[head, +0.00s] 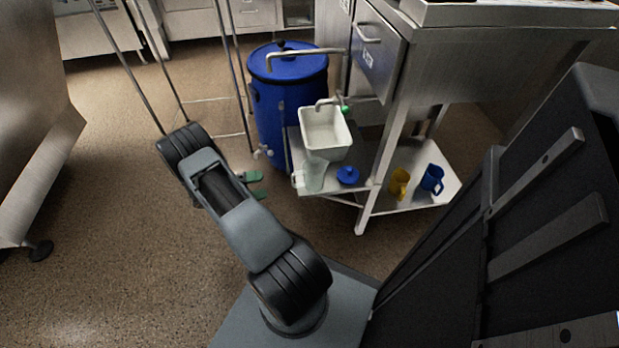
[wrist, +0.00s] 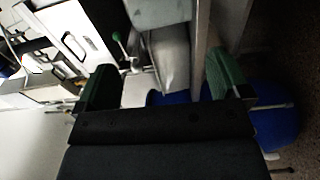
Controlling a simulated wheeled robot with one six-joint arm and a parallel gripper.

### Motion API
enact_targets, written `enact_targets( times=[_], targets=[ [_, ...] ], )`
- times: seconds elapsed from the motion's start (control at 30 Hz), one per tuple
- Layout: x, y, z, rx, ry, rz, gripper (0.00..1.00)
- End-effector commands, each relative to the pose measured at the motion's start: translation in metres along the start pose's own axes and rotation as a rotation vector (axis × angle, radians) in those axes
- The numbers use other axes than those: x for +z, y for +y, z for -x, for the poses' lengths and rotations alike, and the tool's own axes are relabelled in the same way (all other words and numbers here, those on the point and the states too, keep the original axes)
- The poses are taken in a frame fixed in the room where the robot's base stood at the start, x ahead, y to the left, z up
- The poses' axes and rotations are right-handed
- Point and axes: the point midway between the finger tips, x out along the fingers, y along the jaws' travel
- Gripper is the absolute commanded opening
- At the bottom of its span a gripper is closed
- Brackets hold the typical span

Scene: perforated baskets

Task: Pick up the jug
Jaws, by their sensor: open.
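The jug (head: 315,174) is pale and translucent, with a whitish handle on its left side. It stands upright on a small metal shelf (head: 335,187), below a white basin. My gripper (head: 257,185) is open, with its green fingertips to the left of the jug and apart from it in the head view. In the wrist view my gripper (wrist: 163,84) has its two green fingers wide apart with nothing held between them. A greyish translucent shape shows beyond the fingers there; I cannot tell for sure whether it is the jug.
A white basin (head: 325,130) with a tap is close above the jug. A blue lid (head: 347,175) lies just right of it. A large blue barrel (head: 272,105) stands behind. Yellow (head: 399,183) and blue (head: 432,179) mugs stand on a lower shelf.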

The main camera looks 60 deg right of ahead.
Motion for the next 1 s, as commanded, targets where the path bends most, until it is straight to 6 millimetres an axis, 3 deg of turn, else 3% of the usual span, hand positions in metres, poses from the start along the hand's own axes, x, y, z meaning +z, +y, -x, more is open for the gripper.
enact_targets(
  times=[0.3,0.6,1.0],
  targets=[
    [0.000,-0.001,-0.054,0.000,-0.003,0.001,0.95],
    [0.001,-0.001,-0.073,-0.002,-0.002,0.001,0.95],
    [0.002,0.001,-0.118,-0.003,-0.002,0.002,0.95]
  ],
)
